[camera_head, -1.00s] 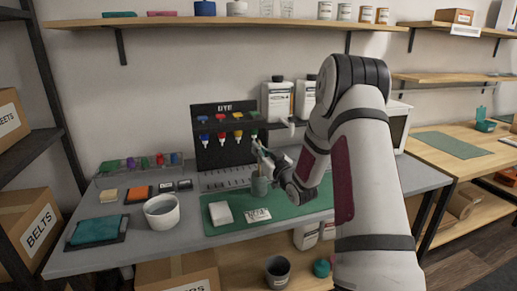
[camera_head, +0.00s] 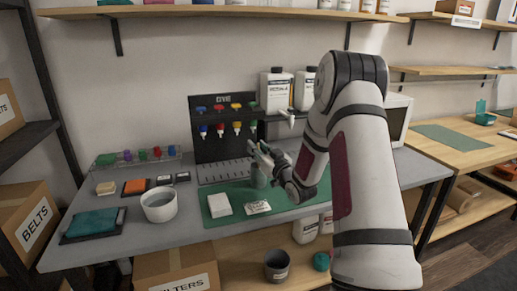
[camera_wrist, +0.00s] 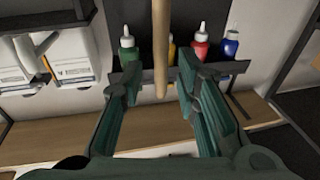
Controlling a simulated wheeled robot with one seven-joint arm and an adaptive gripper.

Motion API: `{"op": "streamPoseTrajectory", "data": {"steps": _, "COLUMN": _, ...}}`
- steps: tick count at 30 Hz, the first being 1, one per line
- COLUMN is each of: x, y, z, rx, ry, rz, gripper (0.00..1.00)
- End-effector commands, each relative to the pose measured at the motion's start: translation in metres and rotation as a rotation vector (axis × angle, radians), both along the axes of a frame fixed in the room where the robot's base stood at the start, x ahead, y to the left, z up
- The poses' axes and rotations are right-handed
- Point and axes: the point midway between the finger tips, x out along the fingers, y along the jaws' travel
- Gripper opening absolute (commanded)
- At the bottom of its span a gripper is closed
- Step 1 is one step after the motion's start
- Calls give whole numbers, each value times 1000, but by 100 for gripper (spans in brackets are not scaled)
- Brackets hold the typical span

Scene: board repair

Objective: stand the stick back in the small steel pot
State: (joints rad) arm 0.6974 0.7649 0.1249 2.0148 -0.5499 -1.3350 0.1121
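The wooden stick (camera_wrist: 161,50) comes in from the top edge of the wrist view and ends between the two fingers of my gripper (camera_wrist: 160,78). The fingers are apart, with a gap on each side of the stick. In the head view my gripper (camera_head: 259,152) is over the green mat, in front of the dye rack. A small grey-green cylinder (camera_head: 258,180), which looks like the small steel pot, stands just below the fingers. The stick cannot be made out clearly in the head view, and the pot's inside is hidden.
A white pad (camera_head: 219,205) and a labelled packet (camera_head: 257,207) lie on the green mat (camera_head: 300,208). A white bowl (camera_head: 159,206) stands to the left. The dye rack (camera_head: 210,150) with coloured bottles is close behind my gripper. White jugs (camera_head: 276,92) stand behind, at right.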

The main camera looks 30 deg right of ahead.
Motion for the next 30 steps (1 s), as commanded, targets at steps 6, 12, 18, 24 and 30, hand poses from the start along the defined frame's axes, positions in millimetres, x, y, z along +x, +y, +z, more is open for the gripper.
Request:
{"op": "streamPoseTrajectory", "data": {"steps": 6, "x": 0, "y": 0, "z": 0, "rx": 0, "ry": 0, "rz": 0, "gripper": 30}}
{"op": "streamPoseTrajectory", "data": {"steps": 12, "x": -13, "y": 1, "z": -2, "rx": 0, "ry": 1, "rz": 0, "gripper": 30}}
{"op": "streamPoseTrajectory", "data": {"steps": 18, "x": -50, "y": 3, "z": -7, "rx": 0, "ry": 3, "rz": -2, "gripper": 30}}
{"op": "streamPoseTrajectory", "data": {"steps": 24, "x": -89, "y": 6, "z": -12, "rx": 1, "ry": 2, "rz": -2, "gripper": 30}}
{"op": "streamPoseTrajectory", "data": {"steps": 30, "x": -112, "y": 9, "z": -14, "rx": 0, "ry": 1, "rz": -1, "gripper": 30}}
